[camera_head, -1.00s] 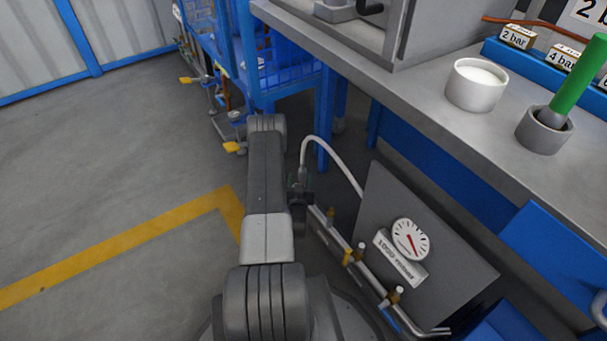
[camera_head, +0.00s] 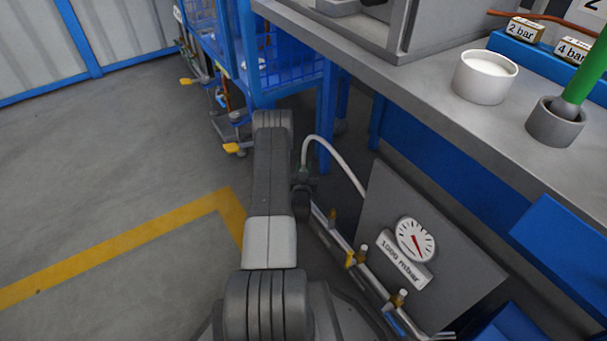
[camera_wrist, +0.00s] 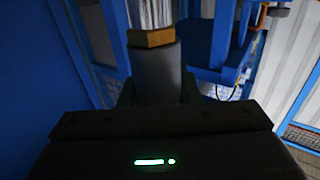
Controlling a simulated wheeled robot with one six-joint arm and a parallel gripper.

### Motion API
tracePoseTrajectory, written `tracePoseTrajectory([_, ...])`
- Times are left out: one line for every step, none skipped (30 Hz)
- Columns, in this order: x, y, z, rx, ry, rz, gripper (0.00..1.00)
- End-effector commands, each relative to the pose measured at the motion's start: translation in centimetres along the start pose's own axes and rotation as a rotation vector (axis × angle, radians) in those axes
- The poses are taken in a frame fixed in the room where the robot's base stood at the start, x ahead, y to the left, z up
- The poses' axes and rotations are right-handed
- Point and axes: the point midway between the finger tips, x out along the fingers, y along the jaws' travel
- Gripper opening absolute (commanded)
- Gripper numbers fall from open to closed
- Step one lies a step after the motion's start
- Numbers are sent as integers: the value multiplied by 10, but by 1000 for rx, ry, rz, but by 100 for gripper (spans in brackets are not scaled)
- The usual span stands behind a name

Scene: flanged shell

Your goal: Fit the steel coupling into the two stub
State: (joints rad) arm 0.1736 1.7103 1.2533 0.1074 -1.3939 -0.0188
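In the wrist view my gripper (camera_wrist: 157,98) shows as a dark body with a green light and two dark fingers. The fingers sit on either side of a grey cylinder with a brass-coloured faceted end, which I take for the steel coupling (camera_wrist: 156,68). The gripper appears shut on it. Its lower part is hidden behind the gripper body. In the head view my arm hides the gripper and the coupling. I cannot tell which thing is the stub.
A white cup (camera_head: 485,80) and a grey holder (camera_head: 553,128) with a green-handled tool stand on the grey bench (camera_head: 440,88). Right of my arm are a pipe with valves (camera_head: 349,260), a pale hose (camera_head: 340,157) and a gauge (camera_head: 416,239). Open floor (camera_head: 110,180) lies left.

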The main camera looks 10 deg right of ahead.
Motion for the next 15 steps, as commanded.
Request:
tracePoseTrajectory([0,0,0,0,0,0,14])
tracePoseTrajectory([0,0,0,0,0,0,8])
tracePoseTrajectory([0,0,0,0,0,0,4])
tracePoseTrajectory([0,0,0,0,1,0,4])
tracePoseTrajectory([0,0,0,0,0,0,4])
tracePoseTrajectory([0,0,0,0,0,0,4])
tracePoseTrajectory([0,0,0,0,0,0,4])
tracePoseTrajectory([0,0,0,0,0,0,4])
tracePoseTrajectory([0,0,-1,0,0,0,4])
tracePoseTrajectory([0,0,-2,0,1,0,4])
tracePoseTrajectory([0,0,-4,0,1,0,4])
tracePoseTrajectory([0,0,-8,0,1,0,4])
tracePoseTrajectory([0,0,-12,0,1,0,4])
tracePoseTrajectory([0,0,-17,0,1,0,4])
tracePoseTrajectory([0,0,-25,0,1,0,4])
